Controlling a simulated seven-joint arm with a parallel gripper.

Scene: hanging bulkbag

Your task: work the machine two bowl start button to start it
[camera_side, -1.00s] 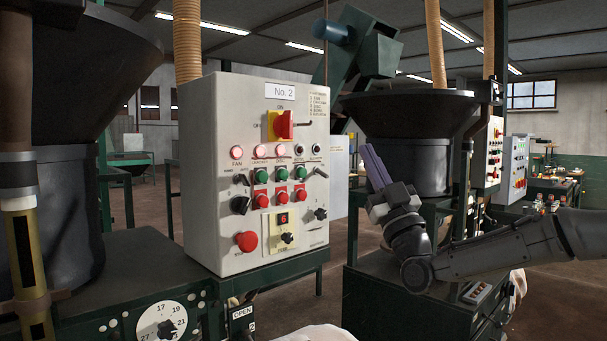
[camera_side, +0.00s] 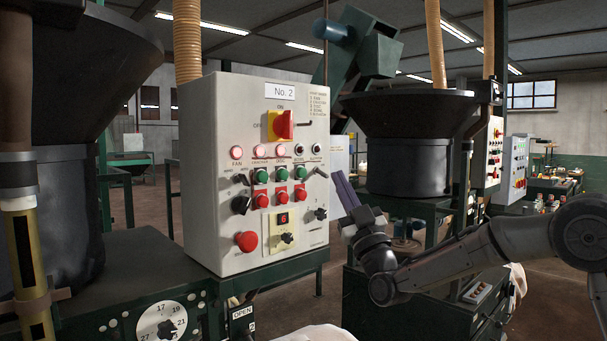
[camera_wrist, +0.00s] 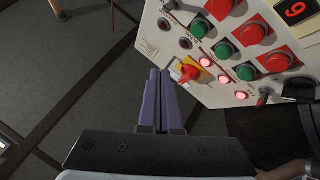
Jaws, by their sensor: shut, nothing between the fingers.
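The machine two control panel (camera_side: 222,120) is a pale box labelled "No. 2". Its green bowl start button (camera_side: 299,173) is the rightmost green one, above a red button (camera_side: 299,196); in the wrist view it is the upper-left green button (camera_wrist: 198,28). The bowl lamp (camera_side: 299,150) is dark; the three lamps left of it glow. My gripper (camera_side: 341,176) is shut and empty, its purple fingers just right of the panel's edge in the side view. In the wrist view the fingertips (camera_wrist: 159,72) are left of the panel, touching no button.
A red and yellow main switch (camera_side: 283,124) juts from the panel's upper part. Knobs (camera_side: 320,214) and a red stop button (camera_side: 246,241) sit lower down. A black bowl (camera_side: 408,150) on a green frame stands behind my arm. Another bowl stands left.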

